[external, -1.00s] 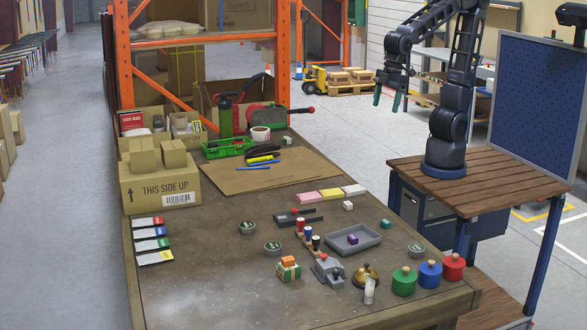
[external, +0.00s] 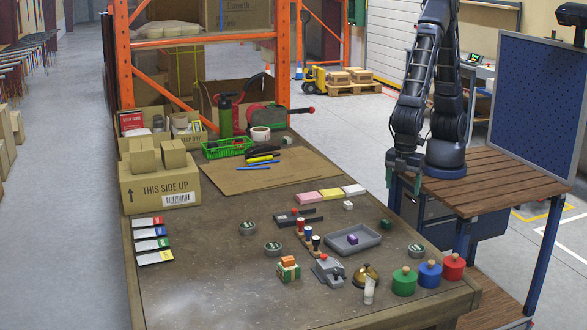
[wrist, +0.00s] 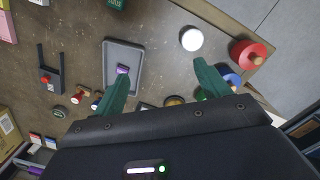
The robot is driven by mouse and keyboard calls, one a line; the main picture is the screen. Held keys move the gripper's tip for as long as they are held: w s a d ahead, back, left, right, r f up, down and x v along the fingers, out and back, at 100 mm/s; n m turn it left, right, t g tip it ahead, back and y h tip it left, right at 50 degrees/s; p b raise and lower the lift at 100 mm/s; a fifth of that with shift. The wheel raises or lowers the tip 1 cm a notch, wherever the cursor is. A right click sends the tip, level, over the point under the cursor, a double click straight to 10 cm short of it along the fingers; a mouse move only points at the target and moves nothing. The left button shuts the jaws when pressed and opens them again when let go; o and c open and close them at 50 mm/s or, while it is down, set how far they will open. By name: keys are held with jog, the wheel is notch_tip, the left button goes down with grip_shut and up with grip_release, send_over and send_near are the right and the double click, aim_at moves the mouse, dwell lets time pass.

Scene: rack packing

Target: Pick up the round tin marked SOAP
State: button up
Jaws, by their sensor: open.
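Three small round dark tins with pale lids lie on the worktable: the left tin (external: 248,228), the middle tin (external: 273,248) and the right tin (external: 416,250). Their lettering is too small to read, so I cannot tell which says SOAP. My gripper (external: 404,183) is open and empty, hanging above the table's right side, between tins and my base. In the wrist view the green fingers (wrist: 160,60) are spread apart, with a bright round lid (wrist: 191,39), washed out by glare, beyond the right finger. Another dark tin (wrist: 58,112) shows at left.
A grey tray (external: 372,238) with a purple cube stands left of the right tin. Green, blue and red knobbed cylinders (external: 428,275), a bell (external: 366,274) and a white tube stand near the front edge. Stamps (external: 308,236) stand mid-table.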

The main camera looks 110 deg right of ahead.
jog(key=s+a+f+n, duration=0.1)
jog(key=s+a+f, duration=0.1)
jog(key=a+f, duration=0.55)
send_over(417, 248)
jog(key=shift+g+h, duration=0.3)
jog(key=f, duration=0.6)
jog(key=shift+w+f, duration=0.25)
jog(key=shift+f, duration=0.05)
jog(key=shift+s+f, duration=0.15)
jog(key=shift+f, duration=1.15)
jog(key=shift+s+f, duration=0.1)
jog(key=shift+f, duration=1.15)
jog(key=shift+c, duration=0.4)
jog(key=c, duration=1)
